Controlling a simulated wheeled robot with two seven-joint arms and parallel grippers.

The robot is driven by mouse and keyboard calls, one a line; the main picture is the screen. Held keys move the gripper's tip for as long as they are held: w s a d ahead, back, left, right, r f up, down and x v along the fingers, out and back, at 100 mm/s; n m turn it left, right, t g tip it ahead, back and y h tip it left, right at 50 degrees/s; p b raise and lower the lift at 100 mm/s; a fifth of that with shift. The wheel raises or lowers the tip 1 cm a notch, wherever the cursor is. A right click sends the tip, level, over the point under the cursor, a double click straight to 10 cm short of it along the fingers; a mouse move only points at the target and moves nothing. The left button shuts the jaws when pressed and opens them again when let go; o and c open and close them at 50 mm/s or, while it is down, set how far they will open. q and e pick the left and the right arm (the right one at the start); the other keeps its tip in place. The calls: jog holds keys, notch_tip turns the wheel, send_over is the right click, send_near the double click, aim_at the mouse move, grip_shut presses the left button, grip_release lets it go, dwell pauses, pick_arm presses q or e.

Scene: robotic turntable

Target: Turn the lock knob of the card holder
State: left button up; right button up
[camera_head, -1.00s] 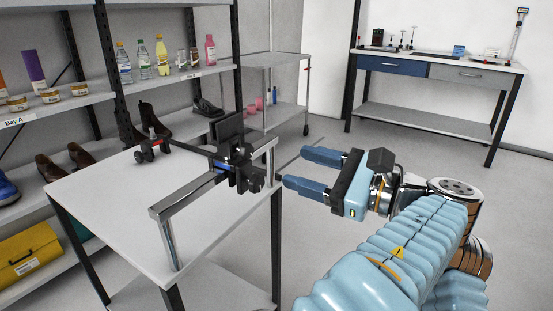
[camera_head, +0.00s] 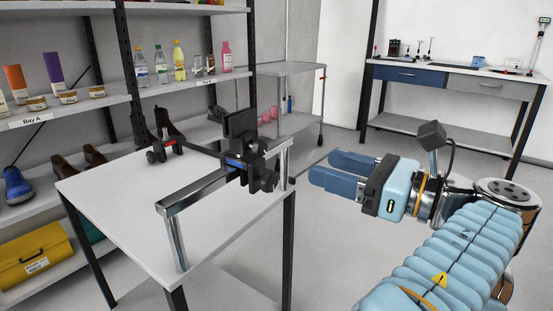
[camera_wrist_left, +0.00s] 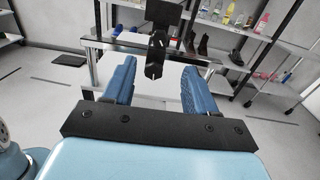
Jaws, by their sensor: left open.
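The card holder is a black clamp assembly with a dark plate (camera_head: 240,123), mounted on a metal rail (camera_head: 195,190) above a white table. Its black lock knob (camera_head: 268,182) sticks out at the lower right of the assembly. My left gripper (camera_head: 321,169) is open and empty, to the right of the knob and apart from it, with its blue fingers pointing at it. In the left wrist view the dark plate (camera_wrist_left: 164,13) is at the top, and the knob (camera_wrist_left: 154,71) appears between the two fingers, beyond their tips. My right gripper is not in view.
The white table (camera_head: 120,200) stands in front of shelves with bottles (camera_head: 179,60), shoes (camera_head: 18,186) and a yellow case (camera_head: 38,258). A second clamp with a red part (camera_head: 165,147) sits at the table's back. A workbench (camera_head: 450,75) stands far right. The floor right of the table is clear.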

aim_at(263, 149)
pick_arm(q)
jog(key=b+x, duration=0.1)
jog(key=x, duration=1.2)
jog(key=shift+r, duration=0.1)
grip_shut()
jog(key=shift+n, duration=1.2)
jog(key=n, duration=0.3)
